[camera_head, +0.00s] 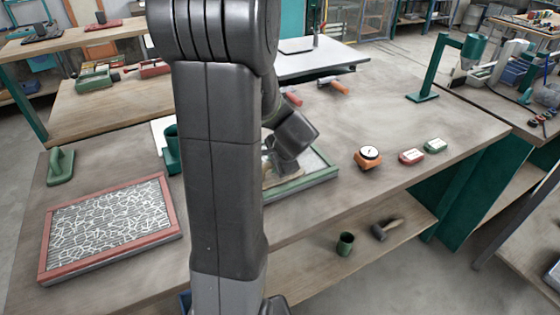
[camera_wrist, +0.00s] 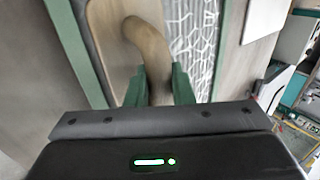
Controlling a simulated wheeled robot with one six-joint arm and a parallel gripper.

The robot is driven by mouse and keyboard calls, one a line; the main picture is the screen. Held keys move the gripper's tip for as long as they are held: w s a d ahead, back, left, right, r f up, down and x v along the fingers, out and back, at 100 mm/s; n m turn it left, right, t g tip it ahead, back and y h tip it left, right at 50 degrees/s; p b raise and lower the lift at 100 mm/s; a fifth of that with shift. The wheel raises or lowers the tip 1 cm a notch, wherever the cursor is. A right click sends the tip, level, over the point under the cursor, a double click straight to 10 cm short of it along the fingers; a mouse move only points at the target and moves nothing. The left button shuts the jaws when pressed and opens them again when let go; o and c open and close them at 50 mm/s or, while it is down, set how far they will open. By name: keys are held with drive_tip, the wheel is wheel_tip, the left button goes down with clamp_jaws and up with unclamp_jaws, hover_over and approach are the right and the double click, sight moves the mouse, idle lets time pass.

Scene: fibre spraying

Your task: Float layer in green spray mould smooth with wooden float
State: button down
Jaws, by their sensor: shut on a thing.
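The green spray mould (camera_head: 305,183) lies on the workbench, mostly hidden behind my arm in the head view. Its green rim (camera_wrist: 78,45) runs along the left in the wrist view, and white fibre strands of the layer (camera_wrist: 195,35) show inside it. My gripper (camera_wrist: 158,88) is shut on the curved handle of the wooden float (camera_wrist: 103,30). The float's flat board lies over the layer beside the green rim. Whether its underside touches the layer cannot be told. In the head view my gripper is partly hidden by the arm.
A red-framed mould (camera_head: 110,225) with white fibres lies at the left, with a green float (camera_head: 61,167) behind it. An orange dial gauge (camera_head: 369,157), a red box (camera_head: 411,156) and a green box (camera_head: 435,146) stand right of the green mould. A green press stand (camera_head: 428,75) is farther right.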

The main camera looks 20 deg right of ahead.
drive_tip(key=shift+s+a, duration=0.15)
drive_tip(key=shift+a, duration=1)
drive_tip(key=shift+s+a, duration=0.15)
drive_tip(key=shift+a, duration=0.95)
drive_tip(key=shift+w+d+b, duration=0.25)
drive_tip(key=shift+d+b, duration=0.15)
drive_tip(key=shift+d, duration=1.55)
drive_tip(key=shift+w+d+b, duration=0.3)
drive_tip(key=shift+d+b, duration=0.05)
drive_tip(key=shift+d, duration=1.55)
drive_tip(key=shift+w+d+b, duration=0.25)
drive_tip(key=shift+d+b, duration=0.15)
drive_tip(key=shift+d, duration=1.55)
wheel_tip(320, 180, up, 7)
drive_tip(key=p, duration=0.5)
drive_tip(key=shift+w, duration=0.1)
drive_tip(key=w+a+p, duration=0.2)
drive_tip(key=w, duration=0.8)
drive_tip(key=shift+d+f+b, duration=0.15)
drive_tip(key=shift+f+b, duration=1.35)
drive_tip(key=shift+f, duration=0.2)
drive_tip(key=shift+d+f+b, duration=0.1)
drive_tip(key=shift+f+b, duration=1.4)
drive_tip(key=shift+f, duration=0.15)
